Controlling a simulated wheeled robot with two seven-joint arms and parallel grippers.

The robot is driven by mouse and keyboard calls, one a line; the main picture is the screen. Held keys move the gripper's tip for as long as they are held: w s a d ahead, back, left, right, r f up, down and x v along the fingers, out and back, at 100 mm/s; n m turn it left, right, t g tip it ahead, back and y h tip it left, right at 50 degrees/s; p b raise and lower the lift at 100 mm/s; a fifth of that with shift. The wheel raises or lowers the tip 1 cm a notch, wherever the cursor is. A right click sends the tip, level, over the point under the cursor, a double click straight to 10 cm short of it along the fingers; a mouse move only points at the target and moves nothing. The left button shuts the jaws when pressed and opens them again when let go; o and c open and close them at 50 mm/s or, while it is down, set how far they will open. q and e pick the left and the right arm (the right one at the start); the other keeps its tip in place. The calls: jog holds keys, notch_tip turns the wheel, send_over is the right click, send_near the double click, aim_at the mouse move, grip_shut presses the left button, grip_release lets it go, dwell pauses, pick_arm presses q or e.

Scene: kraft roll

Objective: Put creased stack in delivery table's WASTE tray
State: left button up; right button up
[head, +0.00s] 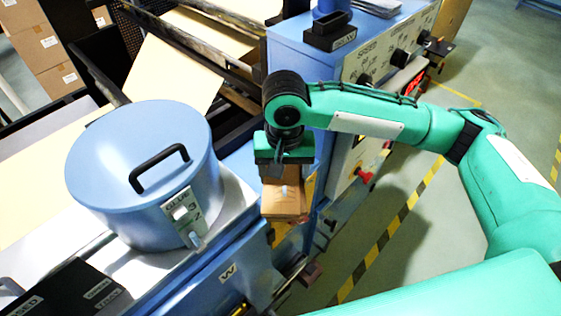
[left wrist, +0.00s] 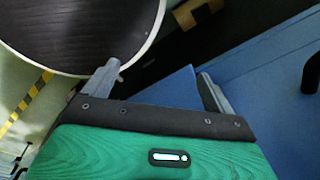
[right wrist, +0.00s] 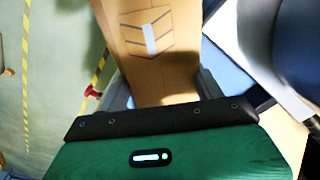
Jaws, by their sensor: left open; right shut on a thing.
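A brown kraft stack (head: 284,200) hangs below my right gripper (head: 284,163) in the head view, beside the blue machine. In the right wrist view the stack (right wrist: 150,40) lies between the fingers of the right gripper (right wrist: 165,90), which is shut on it. It bears a printed chevron mark; I cannot make out a crease. My left gripper (left wrist: 160,75) is open and empty in the left wrist view, and is not in the head view. No tray that I can read as WASTE shows in any view.
A blue lidded glue pot (head: 140,170) with a black handle stands left of the right gripper. Black labelled boxes (head: 75,290) lie at the lower left. A control panel with knobs (head: 390,50) is behind the right arm. Green floor with striped tape (head: 385,235) is open at right.

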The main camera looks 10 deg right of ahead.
jog(key=w, duration=0.2)
jog(key=shift+w+d+r+p, duration=0.1)
jog(key=shift+w+p, duration=0.55)
jog(key=shift+p, duration=0.1)
notch_tip(320, 180, down, 3)
jog(key=shift+r+p, duration=0.2)
jog(key=shift+p, duration=0.55)
jog(key=shift+f, duration=0.35)
pick_arm(q)
jog(key=r, duration=0.1)
jog(key=s+r, duration=0.1)
jog(key=r, duration=0.1)
jog(key=shift+d+r, duration=0.15)
jog(key=shift+r, duration=0.1)
pick_arm(e)
jog(key=shift+f, duration=0.2)
jog(key=o, duration=1.1)
jog(key=shift+f, duration=0.15)
jog(key=shift+o, duration=0.2)
